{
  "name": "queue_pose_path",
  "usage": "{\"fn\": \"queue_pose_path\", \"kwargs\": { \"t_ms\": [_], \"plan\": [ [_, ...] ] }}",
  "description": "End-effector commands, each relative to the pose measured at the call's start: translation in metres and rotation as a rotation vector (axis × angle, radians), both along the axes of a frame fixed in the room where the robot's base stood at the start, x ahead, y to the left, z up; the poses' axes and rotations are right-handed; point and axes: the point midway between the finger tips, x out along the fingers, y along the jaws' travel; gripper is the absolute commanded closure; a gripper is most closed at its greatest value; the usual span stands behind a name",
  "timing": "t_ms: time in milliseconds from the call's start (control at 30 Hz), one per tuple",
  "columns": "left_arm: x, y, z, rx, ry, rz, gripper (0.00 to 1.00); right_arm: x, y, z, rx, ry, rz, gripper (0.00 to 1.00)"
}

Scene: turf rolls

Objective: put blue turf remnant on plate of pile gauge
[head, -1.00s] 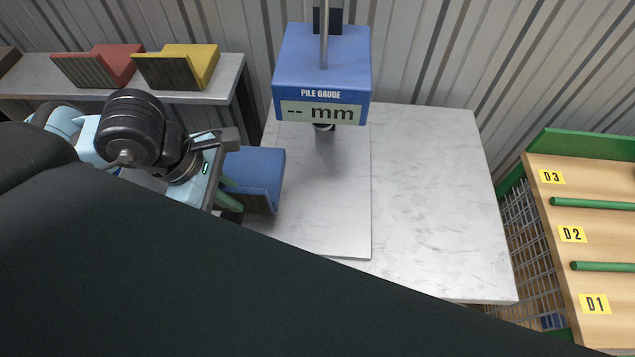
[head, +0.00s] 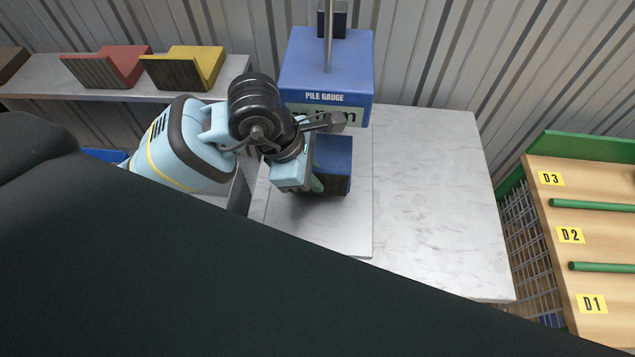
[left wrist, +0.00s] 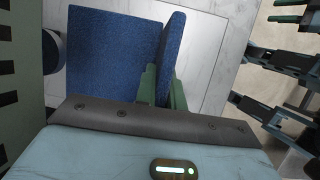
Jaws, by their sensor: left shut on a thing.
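The blue turf remnant (head: 334,160) is a bent piece with a blue top and dark underside. It is over the pale plate of the pile gauge (head: 350,238), below and in front of the blue gauge head (head: 326,65). My left gripper (head: 318,182) is shut on it; its green fingers (left wrist: 164,90) grip the upright flap in the left wrist view, where the blue remnant (left wrist: 112,55) fills the upper left. Whether the remnant touches the plate I cannot tell. My arm partly covers the gauge display. My right gripper is not in view in the head view.
A marble-topped table (head: 435,190) has free room right of the plate. A shelf (head: 110,97) at the left holds a red remnant (head: 108,68), a yellow one (head: 187,68) and a brown one. A wooden rack (head: 600,245) labelled D1 to D3 stands at the right.

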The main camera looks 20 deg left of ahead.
Motion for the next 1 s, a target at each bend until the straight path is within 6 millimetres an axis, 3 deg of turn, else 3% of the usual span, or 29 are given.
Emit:
{"fn": "queue_pose_path", "kwargs": {
  "t_ms": [200,433,833,867,1000],
  "plan": [
    [0.006,-0.009,-0.001,-0.002,0.000,-0.001,1.00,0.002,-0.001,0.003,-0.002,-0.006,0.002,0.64],
    [0.005,-0.007,-0.034,0.000,0.002,0.000,1.00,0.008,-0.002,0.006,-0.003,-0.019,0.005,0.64],
    [0.005,-0.006,-0.040,0.001,0.001,0.000,1.00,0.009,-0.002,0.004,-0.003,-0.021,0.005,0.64],
    [0.005,-0.006,-0.039,0.001,0.000,0.000,0.86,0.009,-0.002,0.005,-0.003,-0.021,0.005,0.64],
    [0.005,-0.006,-0.039,0.000,0.000,-0.001,0.68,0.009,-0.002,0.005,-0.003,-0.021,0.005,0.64]
  ]
}}
